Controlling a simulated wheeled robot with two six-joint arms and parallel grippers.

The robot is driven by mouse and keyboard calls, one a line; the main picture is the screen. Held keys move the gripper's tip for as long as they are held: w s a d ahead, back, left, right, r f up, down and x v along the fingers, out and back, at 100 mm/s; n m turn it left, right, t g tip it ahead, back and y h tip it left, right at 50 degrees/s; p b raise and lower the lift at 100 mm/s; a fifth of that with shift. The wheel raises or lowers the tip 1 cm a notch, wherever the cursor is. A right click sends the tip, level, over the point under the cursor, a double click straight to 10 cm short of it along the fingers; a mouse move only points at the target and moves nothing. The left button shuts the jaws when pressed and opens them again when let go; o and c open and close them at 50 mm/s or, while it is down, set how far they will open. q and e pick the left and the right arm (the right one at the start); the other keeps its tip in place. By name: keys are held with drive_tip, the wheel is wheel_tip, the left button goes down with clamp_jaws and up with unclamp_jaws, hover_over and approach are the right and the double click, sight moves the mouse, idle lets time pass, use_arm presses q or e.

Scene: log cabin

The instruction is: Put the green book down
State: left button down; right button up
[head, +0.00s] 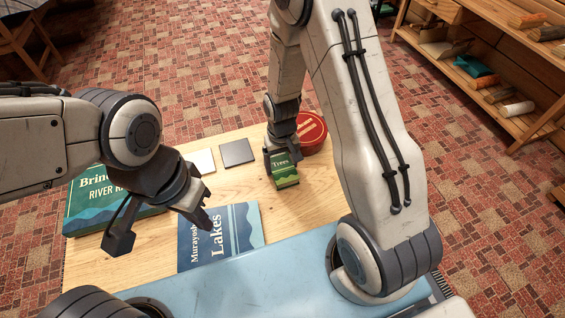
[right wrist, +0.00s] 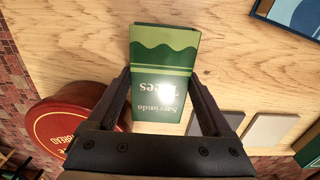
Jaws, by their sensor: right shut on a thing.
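The small green book titled "Trees" (head: 285,172) is at the middle of the wooden table (head: 318,196). My right gripper (head: 282,157) is shut on it from above. In the right wrist view the book (right wrist: 164,75) sits between the two fingers of the right gripper (right wrist: 163,100), its cover facing the camera. I cannot tell whether the book touches the tabletop. My left gripper (head: 160,228) is open and empty, over the table between two larger books.
A blue "Lakes" book (head: 242,228) and a large green "River" book (head: 85,212) lie on the table. A red round tin (head: 313,133) stands close behind the green book. A white square (head: 203,161) and a dark square (head: 237,152) lie to its left.

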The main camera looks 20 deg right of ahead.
drive_tip(key=shift+f, duration=0.25)
drive_tip(key=o, duration=1.2)
drive_tip(key=shift+o, duration=0.2)
drive_tip(key=shift+r, duration=0.1)
